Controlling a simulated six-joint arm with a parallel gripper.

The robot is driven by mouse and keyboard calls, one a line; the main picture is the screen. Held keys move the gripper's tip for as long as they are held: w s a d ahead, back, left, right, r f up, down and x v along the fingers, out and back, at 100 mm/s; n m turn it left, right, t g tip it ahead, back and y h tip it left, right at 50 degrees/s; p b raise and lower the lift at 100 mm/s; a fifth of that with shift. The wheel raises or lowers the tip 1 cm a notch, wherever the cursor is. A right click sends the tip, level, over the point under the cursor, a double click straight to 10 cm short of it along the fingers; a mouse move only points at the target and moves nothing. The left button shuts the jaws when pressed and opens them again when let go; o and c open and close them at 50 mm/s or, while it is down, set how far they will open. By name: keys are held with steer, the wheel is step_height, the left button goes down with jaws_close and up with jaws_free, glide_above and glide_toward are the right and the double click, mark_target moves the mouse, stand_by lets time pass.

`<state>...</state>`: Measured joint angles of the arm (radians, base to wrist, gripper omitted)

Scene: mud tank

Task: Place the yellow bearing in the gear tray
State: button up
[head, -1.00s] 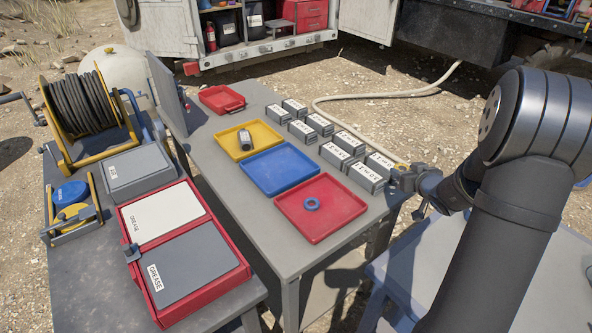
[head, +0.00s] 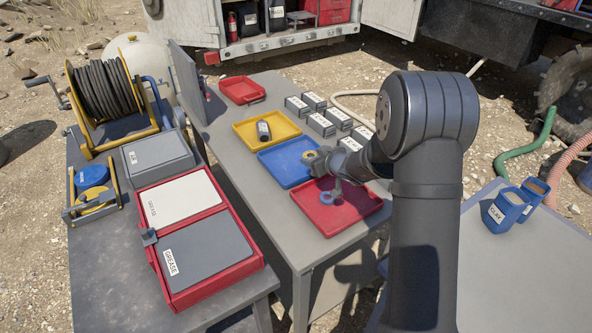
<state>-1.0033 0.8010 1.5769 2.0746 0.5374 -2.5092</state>
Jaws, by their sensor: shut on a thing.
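My gripper (head: 311,163) is shut on the yellow bearing (head: 308,156), a small ring mostly hidden by the gripper. It appears above the right part of the blue tray (head: 276,163), near the red tray; its exact height is hard to judge. The blue tray looks empty where visible. The red tray (head: 325,221) holds a blue ring (head: 323,197). I see no label showing which one is the gear tray.
Several labelled grey boxes (head: 321,124) stand right of the trays. A smaller red tray (head: 242,90) lies at the back. A red grease case (head: 217,280) and a hose reel (head: 105,91) are on the left bench. Blue containers (head: 506,208) stand on the right table.

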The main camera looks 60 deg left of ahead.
steer(key=s+a+f, duration=0.2)
steer(key=a, duration=0.1)
steer(key=s+a+f, duration=0.1)
steer(key=a, duration=0.1)
steer(key=shift+s+f, duration=0.35)
steer(key=shift+f, duration=2)
steer(key=shift+f, duration=0.1)
steer(key=shift+s+d+f, duration=0.1)
steer(key=shift+d+f, duration=0.1)
steer(key=shift+f, duration=0.4)
steer(key=o, duration=1.1)
steer(key=shift+o, duration=0.2)
steer(key=shift+a+r, duration=0.1)
steer(key=shift+r, duration=0.4)
steer(key=v, duration=1.2)
steer(key=shift+r, duration=0.2)
